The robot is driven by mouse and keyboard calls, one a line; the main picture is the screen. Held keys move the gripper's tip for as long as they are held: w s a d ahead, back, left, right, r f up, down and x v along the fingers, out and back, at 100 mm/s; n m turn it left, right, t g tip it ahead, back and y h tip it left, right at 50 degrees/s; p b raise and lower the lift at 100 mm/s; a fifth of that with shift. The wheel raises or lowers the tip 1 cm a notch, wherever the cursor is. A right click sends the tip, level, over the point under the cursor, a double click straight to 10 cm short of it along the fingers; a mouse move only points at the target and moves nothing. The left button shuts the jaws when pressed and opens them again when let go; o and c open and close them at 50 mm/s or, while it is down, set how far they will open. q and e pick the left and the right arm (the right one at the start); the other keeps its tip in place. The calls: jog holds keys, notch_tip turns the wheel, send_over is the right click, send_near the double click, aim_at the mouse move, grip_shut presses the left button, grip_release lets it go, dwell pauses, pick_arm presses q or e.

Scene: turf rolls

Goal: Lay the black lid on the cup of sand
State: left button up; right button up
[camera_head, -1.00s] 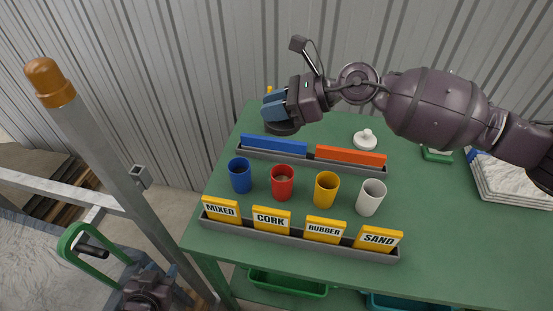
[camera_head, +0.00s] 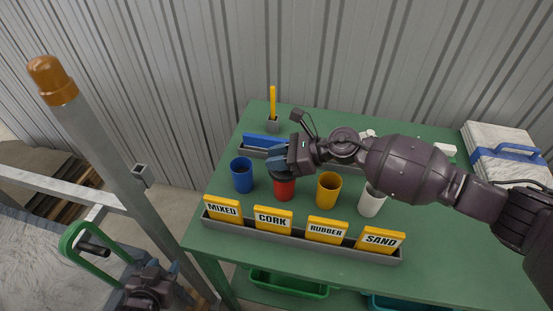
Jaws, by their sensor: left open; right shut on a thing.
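My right gripper (camera_head: 282,159) is shut on the black lid (camera_head: 281,174), a dark disc below its blue fingers. The lid is over the red cup (camera_head: 285,190) and hides its mouth; whether they touch I cannot tell. The red cup stands behind the CORK sign (camera_head: 272,219). The white cup (camera_head: 371,203) stands behind the SAND sign (camera_head: 380,239), partly hidden by my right arm; its contents do not show. The blue cup (camera_head: 242,178) and yellow cup (camera_head: 328,190) stand behind MIXED and RUBBER. My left gripper (camera_head: 157,272) is open at lower left, away from the table.
The green table (camera_head: 450,255) has a grey sign rail at the front and another rail with a blue block (camera_head: 262,141) behind the cups. A yellow stick (camera_head: 273,100) stands in a grey holder. A grey post (camera_head: 115,170) rises at left.

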jog(key=shift+f, duration=0.35)
jog(key=shift+f, duration=0.1)
jog(key=shift+f+b, duration=0.55)
jog(key=shift+b, duration=0.05)
jog(key=o, duration=0.9)
jog(key=shift+r, duration=0.15)
